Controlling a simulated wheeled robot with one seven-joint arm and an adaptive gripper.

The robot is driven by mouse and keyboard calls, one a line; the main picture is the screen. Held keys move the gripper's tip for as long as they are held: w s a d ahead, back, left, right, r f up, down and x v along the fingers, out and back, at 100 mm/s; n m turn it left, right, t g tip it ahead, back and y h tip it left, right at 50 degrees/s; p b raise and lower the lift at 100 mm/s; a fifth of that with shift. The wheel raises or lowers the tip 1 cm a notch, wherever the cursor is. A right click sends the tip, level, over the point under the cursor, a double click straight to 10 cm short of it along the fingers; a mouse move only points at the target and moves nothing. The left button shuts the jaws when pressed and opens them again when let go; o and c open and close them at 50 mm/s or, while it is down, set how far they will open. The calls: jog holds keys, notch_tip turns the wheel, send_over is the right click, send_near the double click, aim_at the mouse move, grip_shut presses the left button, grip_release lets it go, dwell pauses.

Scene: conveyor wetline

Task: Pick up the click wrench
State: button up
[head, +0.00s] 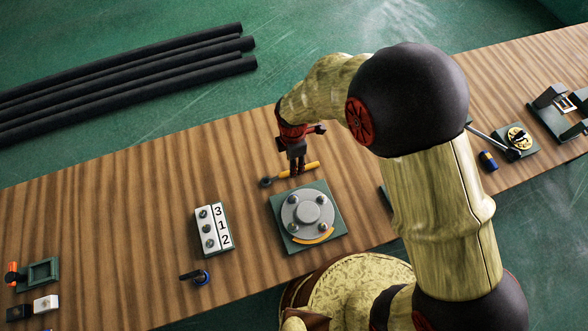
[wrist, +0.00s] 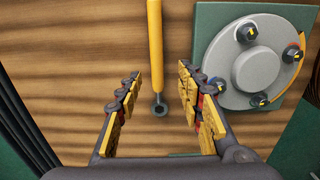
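The click wrench, with a yellow-orange handle (head: 299,169) and a dark ring-shaped head, lies on the wooden bench just behind the round grey flange. It also shows in the wrist view (wrist: 155,45), its handle running up out of the frame and its dark head low between the fingers. My gripper (head: 297,168) points down over the wrench. In the wrist view my gripper (wrist: 160,82) is open, one finger on each side of the wrench's line. No contact with the wrench is visible.
The grey flange (head: 307,209) with several bolts sits on a green plate close beside the wrench. A white block (head: 213,229) marked 3, 1, 2 stands to its left. A dark tool with a blue ring (head: 201,277) lies near the front edge. Black pipes (head: 130,80) lie behind the bench.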

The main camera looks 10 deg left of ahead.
jog(key=f, duration=0.6)
jog(key=shift+w+f+b, duration=0.25)
jog(key=shift+w+b, duration=0.05)
jog(key=shift+w, duration=0.05)
jog(key=shift+c, duration=0.9)
jog(key=c, duration=0.7)
grip_shut()
